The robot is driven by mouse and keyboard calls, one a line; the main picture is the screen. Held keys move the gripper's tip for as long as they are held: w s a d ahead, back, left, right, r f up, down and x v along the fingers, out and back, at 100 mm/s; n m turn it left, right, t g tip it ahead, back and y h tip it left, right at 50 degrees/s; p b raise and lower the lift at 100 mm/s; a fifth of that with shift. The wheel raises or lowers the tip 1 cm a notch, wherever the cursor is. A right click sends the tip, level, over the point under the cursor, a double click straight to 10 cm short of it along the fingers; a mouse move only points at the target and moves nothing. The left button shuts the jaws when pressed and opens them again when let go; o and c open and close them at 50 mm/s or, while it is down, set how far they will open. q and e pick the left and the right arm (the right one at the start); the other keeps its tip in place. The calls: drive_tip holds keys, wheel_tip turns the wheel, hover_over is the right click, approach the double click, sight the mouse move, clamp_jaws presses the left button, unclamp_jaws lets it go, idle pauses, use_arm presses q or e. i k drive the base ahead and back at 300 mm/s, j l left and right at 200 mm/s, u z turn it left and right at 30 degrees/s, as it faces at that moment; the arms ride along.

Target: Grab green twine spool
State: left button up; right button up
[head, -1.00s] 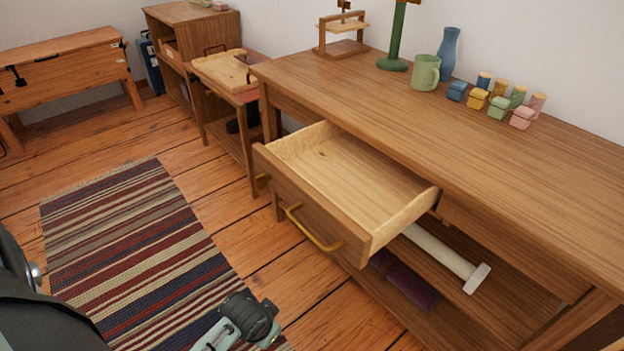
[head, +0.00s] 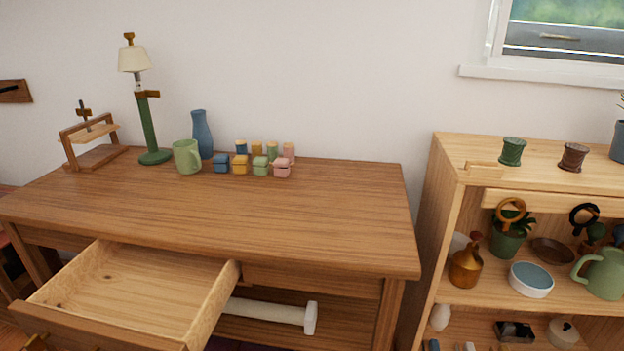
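A dark green spool-shaped thing (head: 512,151), which looks like the green twine spool, stands upright on top of the light wooden shelf (head: 450,160) at the right. A similar brown spool (head: 573,157) stands to its right. A small green cylinder (head: 272,151) also stands at the back of the desk (head: 330,210), partly hidden behind a green lidded box (head: 260,166). Neither of my grippers is in view.
The drawer (head: 130,290) is pulled out at the lower left and empty. A lamp (head: 148,125), green mug (head: 187,156) and blue vase (head: 202,135) stand on the desk. A small wooden block (head: 485,171) lies at the shelf top's front left. The desk's front is clear.

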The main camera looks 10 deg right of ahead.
sight(513, 147)
drive_tip(key=z, duration=1.25)
drive_tip(key=i+l+u, duration=0.2)
drive_tip(key=l, duration=0.5)
drive_tip(key=k+j, duration=0.05)
drive_tip(key=k, duration=0.05)
